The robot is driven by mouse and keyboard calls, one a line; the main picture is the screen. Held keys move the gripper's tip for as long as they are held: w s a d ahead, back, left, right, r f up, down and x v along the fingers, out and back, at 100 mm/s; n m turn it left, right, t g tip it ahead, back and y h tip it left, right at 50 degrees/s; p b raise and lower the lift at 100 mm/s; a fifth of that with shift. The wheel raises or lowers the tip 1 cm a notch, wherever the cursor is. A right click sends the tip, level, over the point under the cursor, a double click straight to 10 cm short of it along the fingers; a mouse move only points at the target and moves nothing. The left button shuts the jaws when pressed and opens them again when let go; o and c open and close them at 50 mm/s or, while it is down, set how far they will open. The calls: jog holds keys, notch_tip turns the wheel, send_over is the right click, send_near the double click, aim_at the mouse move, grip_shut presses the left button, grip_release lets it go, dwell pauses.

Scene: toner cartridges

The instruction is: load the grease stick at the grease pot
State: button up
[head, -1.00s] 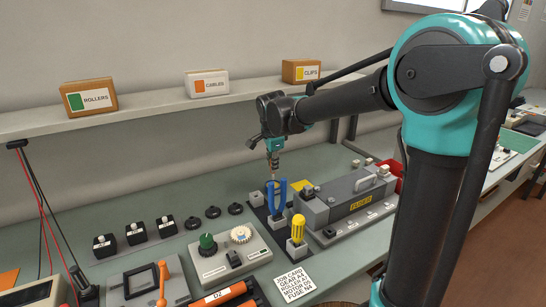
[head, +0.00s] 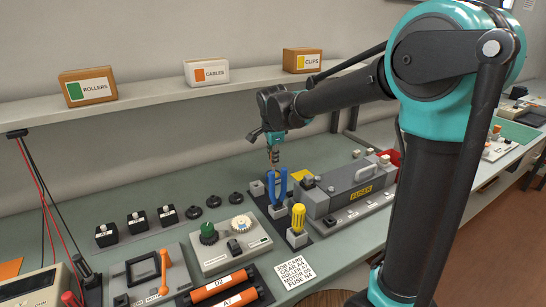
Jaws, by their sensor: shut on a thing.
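My gripper (head: 273,151) points down near the back of the bench, behind the blue-handled pliers (head: 283,187). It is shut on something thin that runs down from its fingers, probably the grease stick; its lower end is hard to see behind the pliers. I cannot clearly pick out the grease pot. A small grey block (head: 257,187) stands on the dark mat just left of the pliers, and a small round dark item (head: 236,198) lies further left. I cannot tell whether either is the pot.
A yellow-handled screwdriver (head: 298,218) stands upright in front of the pliers. The grey fuser unit (head: 350,190) is close on the right. A grey panel with a green knob (head: 208,233) lies front left. The shelf (head: 150,107) runs behind. Bare bench lies at back left.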

jog(key=shift+f, duration=0.55)
dwell(1.4)
jog(key=shift+r, duration=0.1)
jog(key=shift+r, duration=3.4)
